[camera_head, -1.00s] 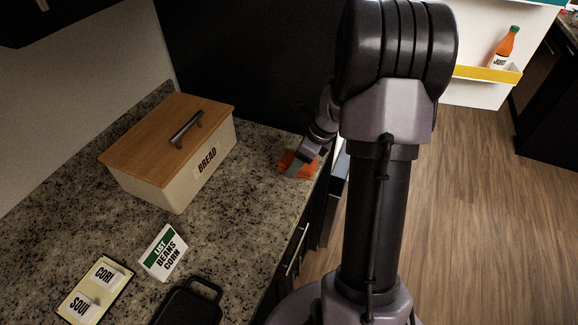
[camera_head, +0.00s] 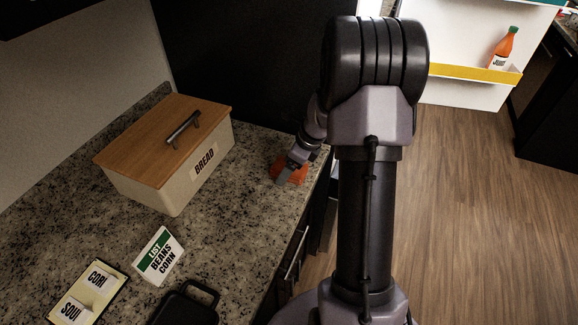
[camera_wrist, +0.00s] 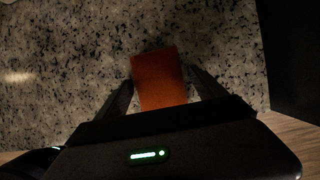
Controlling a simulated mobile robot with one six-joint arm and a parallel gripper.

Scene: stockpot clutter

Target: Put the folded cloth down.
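The folded cloth (camera_wrist: 158,80) is an orange block between the two fingers of my gripper (camera_wrist: 161,78) in the wrist view. The left fingertip is at its edge, and a thin dark strip shows beside the right fingertip. In the head view the cloth (camera_head: 298,174) shows around the fingers of my gripper (camera_head: 284,180), over the right part of the speckled counter (camera_head: 240,215). My gripper appears shut on it. I cannot tell whether its underside touches the counter.
A bread box (camera_head: 150,181) with a wooden lid stands left of my gripper. A list sign (camera_head: 158,256), a tray with labels (camera_head: 112,296) and a black pan (camera_head: 185,308) are nearer. The counter's edge is close on the right. Bare counter lies between box and edge.

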